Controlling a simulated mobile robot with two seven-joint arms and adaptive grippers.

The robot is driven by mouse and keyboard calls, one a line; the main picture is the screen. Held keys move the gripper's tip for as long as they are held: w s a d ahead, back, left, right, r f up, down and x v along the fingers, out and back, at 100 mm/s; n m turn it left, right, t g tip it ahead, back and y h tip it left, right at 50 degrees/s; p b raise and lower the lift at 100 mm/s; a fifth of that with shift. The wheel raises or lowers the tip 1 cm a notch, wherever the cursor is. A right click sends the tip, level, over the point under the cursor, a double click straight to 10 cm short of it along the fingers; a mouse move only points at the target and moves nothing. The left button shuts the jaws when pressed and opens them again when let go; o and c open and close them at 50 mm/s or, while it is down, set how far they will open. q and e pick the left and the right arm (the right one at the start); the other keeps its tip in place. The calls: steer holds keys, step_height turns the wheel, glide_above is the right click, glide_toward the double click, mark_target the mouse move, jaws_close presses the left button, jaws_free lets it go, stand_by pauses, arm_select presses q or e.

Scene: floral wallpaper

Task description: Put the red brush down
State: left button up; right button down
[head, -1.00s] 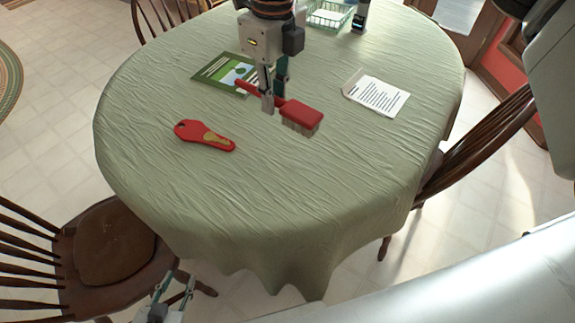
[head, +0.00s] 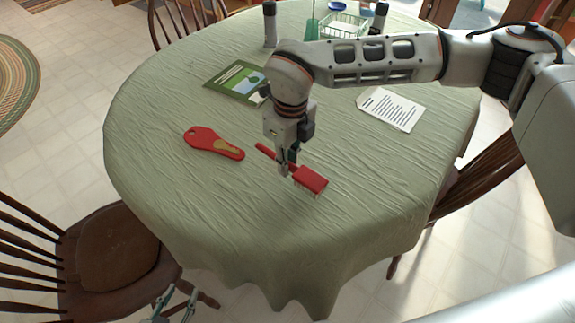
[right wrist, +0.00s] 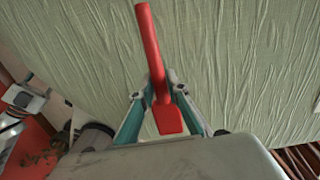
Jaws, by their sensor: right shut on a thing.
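The red brush (head: 311,180) has a red handle and head, with pale bristles facing down. My right gripper (head: 285,170) is shut on it where the handle meets the head. In the right wrist view, the brush (right wrist: 150,45) lies between the two fingers (right wrist: 163,105), its handle reaching up the picture. The brush is low over the green-clothed table (head: 230,210); I cannot tell whether the bristles touch the cloth. My left gripper (head: 175,304) is at the bottom edge of the head view, empty, with its fingers apart.
A red flat tool with a tan patch (head: 213,143) lies left of the brush. A green booklet (head: 235,80) and a printed sheet (head: 391,108) lie further back. A wire basket (head: 343,27) stands at the far edge. The near part of the tabletop is clear.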

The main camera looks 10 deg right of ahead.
steer(key=shift+f, duration=0.75)
steer(key=shift+r, duration=0.1)
steer(key=c, duration=2)
jaws_free()
steer(key=shift+o, duration=0.2)
